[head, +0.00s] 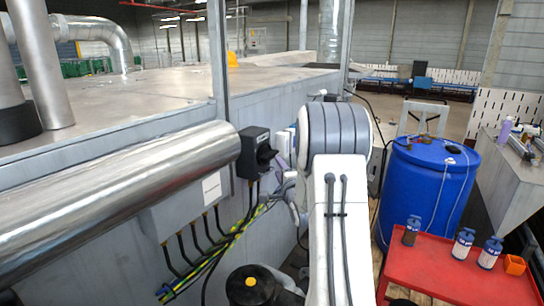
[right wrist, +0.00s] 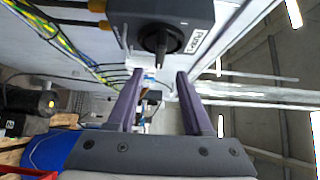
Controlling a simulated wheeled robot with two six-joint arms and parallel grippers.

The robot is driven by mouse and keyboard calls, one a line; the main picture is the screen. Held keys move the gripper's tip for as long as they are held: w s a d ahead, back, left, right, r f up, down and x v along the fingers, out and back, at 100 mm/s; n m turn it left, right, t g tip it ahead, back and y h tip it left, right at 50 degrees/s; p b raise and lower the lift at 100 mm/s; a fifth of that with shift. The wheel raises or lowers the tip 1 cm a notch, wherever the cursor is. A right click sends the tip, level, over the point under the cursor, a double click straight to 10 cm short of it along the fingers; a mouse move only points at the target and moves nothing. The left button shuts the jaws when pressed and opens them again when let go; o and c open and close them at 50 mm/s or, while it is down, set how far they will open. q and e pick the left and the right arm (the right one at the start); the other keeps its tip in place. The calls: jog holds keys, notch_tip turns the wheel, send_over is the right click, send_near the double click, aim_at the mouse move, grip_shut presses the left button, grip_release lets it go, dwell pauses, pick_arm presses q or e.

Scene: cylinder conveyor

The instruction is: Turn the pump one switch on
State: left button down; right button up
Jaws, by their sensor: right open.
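The pump switch is a dark grey box (head: 250,152) with a black rotary knob (head: 266,154) on the side wall of the big metal housing, in the middle of the head view. In the right wrist view the switch box (right wrist: 185,15) is at the top, with its knob (right wrist: 161,40) pointing outward and a white label partly readable as "PUMP". My right gripper (right wrist: 161,76) is open and empty, its two purple fingers apart on either side of the knob's line, short of it. In the head view my right arm hides most of that gripper. My left gripper is not in view.
A shiny pipe (head: 120,195) runs along the wall left of the switch. Cables (head: 215,245) hang below it. A blue barrel (head: 428,190) and a red table (head: 455,270) with several bottles stand to the right.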

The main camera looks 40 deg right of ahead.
aim_at(272, 158)
jog(key=p+x, duration=0.3)
jog(key=x, duration=0.4)
jog(key=shift+w+r, duration=0.1)
jog(key=shift+w, duration=0.05)
jog(key=shift+w+d+p, duration=0.25)
jog(key=shift+w+p, duration=0.2)
jog(key=shift+w, duration=0.15)
grip_shut()
